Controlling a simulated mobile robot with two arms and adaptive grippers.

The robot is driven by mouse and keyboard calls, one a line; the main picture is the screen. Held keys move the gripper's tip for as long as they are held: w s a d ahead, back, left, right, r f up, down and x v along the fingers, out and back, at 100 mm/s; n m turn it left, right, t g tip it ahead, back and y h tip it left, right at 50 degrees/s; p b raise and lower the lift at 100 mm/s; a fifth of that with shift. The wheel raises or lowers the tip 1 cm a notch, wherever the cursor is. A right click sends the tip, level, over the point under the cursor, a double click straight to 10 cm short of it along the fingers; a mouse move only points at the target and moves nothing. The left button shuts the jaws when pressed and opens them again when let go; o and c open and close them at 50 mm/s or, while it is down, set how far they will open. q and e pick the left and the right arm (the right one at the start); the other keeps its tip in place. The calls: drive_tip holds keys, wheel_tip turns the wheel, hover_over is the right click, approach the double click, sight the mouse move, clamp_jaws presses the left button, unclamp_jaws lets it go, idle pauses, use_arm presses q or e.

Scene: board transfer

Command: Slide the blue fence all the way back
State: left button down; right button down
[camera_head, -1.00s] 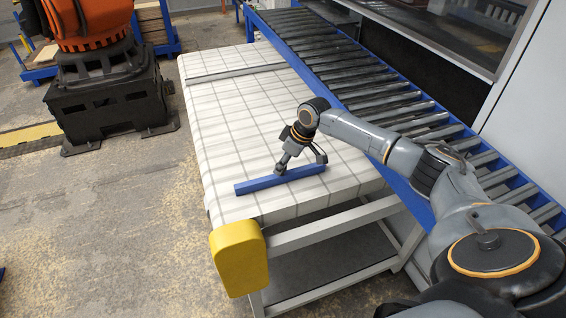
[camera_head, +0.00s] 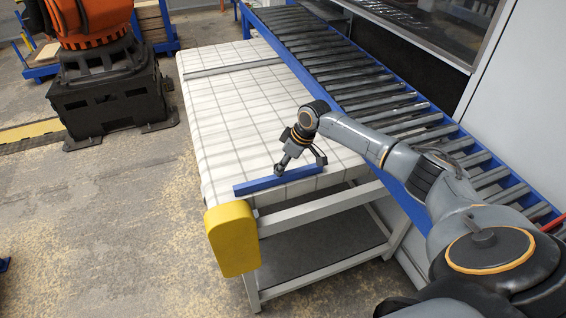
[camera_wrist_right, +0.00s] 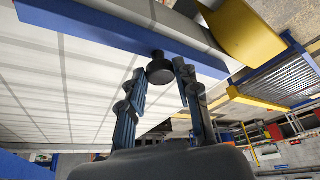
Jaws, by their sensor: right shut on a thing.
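The blue fence (camera_head: 278,180) is a long bar lying across the near end of the white gridded table (camera_head: 228,110), close to its front edge. In the right wrist view the fence (camera_wrist_right: 100,30) runs across the top, with a dark round knob (camera_wrist_right: 160,68) on it. My right gripper (camera_head: 298,166) is over the middle of the fence, its fingers pointing down. In the right wrist view its two fingers (camera_wrist_right: 159,75) are at either side of the knob, shut on it. My left gripper is not in view.
A yellow block (camera_head: 232,238) sits at the table's near left corner. A roller conveyor (camera_head: 350,75) with blue rails runs along the table's right side. A grey strip (camera_head: 235,67) crosses the table's far end. An orange robot on a black base (camera_head: 110,95) stands left. The tabletop beyond the fence is clear.

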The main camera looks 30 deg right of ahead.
drive_tip(key=c, duration=1)
unclamp_jaws()
drive_tip(key=shift+s+a+f, duration=0.1)
drive_tip(key=shift+a+f, duration=0.35)
drive_tip(key=shift+o, duration=0.2)
drive_tip(key=shift+w+d+r, duration=0.1)
drive_tip(key=shift+w, duration=0.15)
drive_tip(key=shift+r, duration=0.25)
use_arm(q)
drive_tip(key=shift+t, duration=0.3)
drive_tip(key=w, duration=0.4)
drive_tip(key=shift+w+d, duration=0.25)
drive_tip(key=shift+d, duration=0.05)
use_arm(e)
drive_tip(key=v, duration=1.1)
drive_tip(key=shift+r, duration=0.2)
